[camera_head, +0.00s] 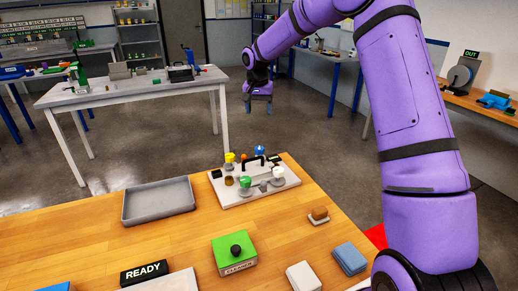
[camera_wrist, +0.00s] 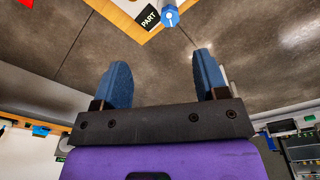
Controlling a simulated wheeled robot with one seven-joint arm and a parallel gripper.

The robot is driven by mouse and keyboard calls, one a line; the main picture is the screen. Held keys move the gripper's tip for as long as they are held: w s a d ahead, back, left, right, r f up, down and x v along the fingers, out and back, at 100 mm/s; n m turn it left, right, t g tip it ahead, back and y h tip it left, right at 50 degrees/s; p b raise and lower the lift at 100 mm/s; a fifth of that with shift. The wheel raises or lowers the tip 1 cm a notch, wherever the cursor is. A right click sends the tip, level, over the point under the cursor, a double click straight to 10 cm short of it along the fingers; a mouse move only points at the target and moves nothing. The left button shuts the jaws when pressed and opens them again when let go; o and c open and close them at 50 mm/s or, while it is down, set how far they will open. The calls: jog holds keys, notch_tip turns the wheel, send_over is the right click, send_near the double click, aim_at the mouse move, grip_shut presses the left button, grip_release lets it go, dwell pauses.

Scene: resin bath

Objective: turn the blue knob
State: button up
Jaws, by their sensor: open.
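The blue knob (camera_head: 259,150) sits at the back edge of a pale panel (camera_head: 262,195) on the wooden table. It also shows at the top of the wrist view (camera_wrist: 170,17), beyond and between my fingertips. My gripper (camera_head: 258,108) hangs beyond the table's back edge, above and behind the knob in the head view. Its two blue fingers (camera_wrist: 161,75) are apart with nothing between them. The knob is clear of the fingers.
On the wooden table (camera_head: 190,232) are a grey tray (camera_head: 158,201), a green box with a black knob (camera_head: 234,254), a READY sign (camera_head: 144,273), a sponge-like block (camera_head: 319,214) and blue cloths (camera_head: 350,258). Open floor lies behind the table. A white workbench (camera_head: 130,92) stands farther back.

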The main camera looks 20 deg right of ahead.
jog(key=m, duration=0.2)
send_over(259, 149)
notch_tip(259, 149, down, 9)
jog(key=shift+g+y, duration=0.3)
jog(key=shift+y, duration=0.1)
notch_tip(259, 149, down, 11)
jog(key=shift+w, duration=0.15)
jog(key=c, duration=0.9)
